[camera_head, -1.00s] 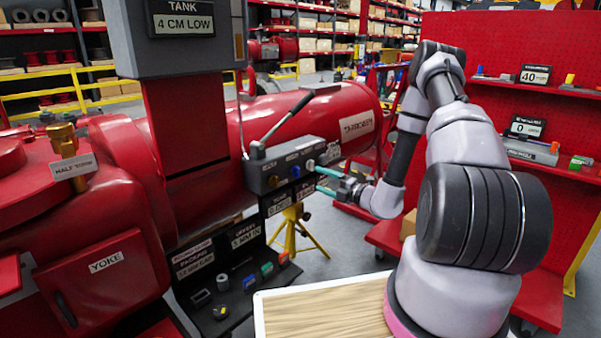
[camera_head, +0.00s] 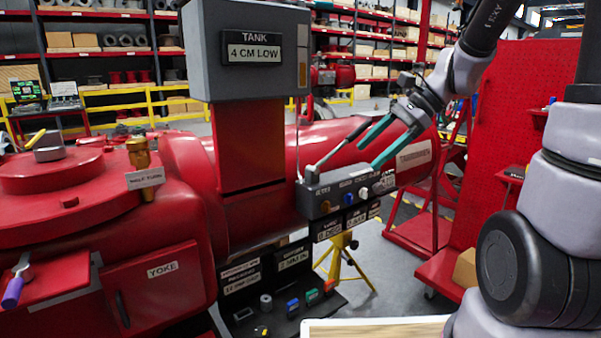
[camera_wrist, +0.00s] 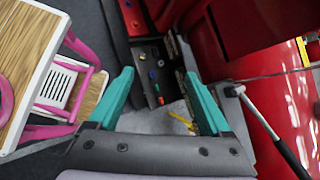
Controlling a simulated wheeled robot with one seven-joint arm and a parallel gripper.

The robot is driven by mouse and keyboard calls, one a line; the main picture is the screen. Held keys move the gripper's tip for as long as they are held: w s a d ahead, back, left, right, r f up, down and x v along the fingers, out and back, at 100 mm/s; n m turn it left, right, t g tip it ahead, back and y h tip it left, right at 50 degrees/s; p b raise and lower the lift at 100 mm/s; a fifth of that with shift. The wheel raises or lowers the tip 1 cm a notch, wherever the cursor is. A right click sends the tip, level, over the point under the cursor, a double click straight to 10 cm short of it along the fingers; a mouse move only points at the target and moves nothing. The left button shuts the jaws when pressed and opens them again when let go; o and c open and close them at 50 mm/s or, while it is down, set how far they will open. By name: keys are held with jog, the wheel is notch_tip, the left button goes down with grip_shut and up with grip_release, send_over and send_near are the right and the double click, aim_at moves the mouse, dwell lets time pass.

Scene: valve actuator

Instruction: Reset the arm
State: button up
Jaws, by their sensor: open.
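My gripper (camera_head: 382,142) is open and empty, with two teal fingers spread apart. In the head view it is raised in front of the red cylinder (camera_head: 345,135), above the grey control box (camera_head: 345,188) with its lever (camera_head: 345,143) and several coloured knobs. The wrist view also shows my gripper (camera_wrist: 163,98), pointing down toward the floor, with nothing between the fingers. The lever (camera_wrist: 270,130) shows there at the right, apart from the fingers. My arm reaches in from the upper right of the head view.
A grey tank box (camera_head: 245,85) reading "4 CM LOW" stands left of my gripper. Below are a black shelf (camera_head: 335,310) with small blocks and a yellow stand (camera_head: 343,262). A red pegboard (camera_head: 500,120) is at the right. A wood-topped cart (camera_wrist: 30,55) shows in the wrist view.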

jog(key=s+d+r+n+t+h, duration=0.6)
jog(key=s+d+r+n, duration=0.2)
jog(key=s+r+n, duration=0.1)
jog(key=shift+d+r+n+h, duration=0.3)
jog(key=shift+d+n, duration=0.1)
jog(key=shift+n, duration=0.3)
jog(key=shift+s, duration=0.1)
dwell(0.6)
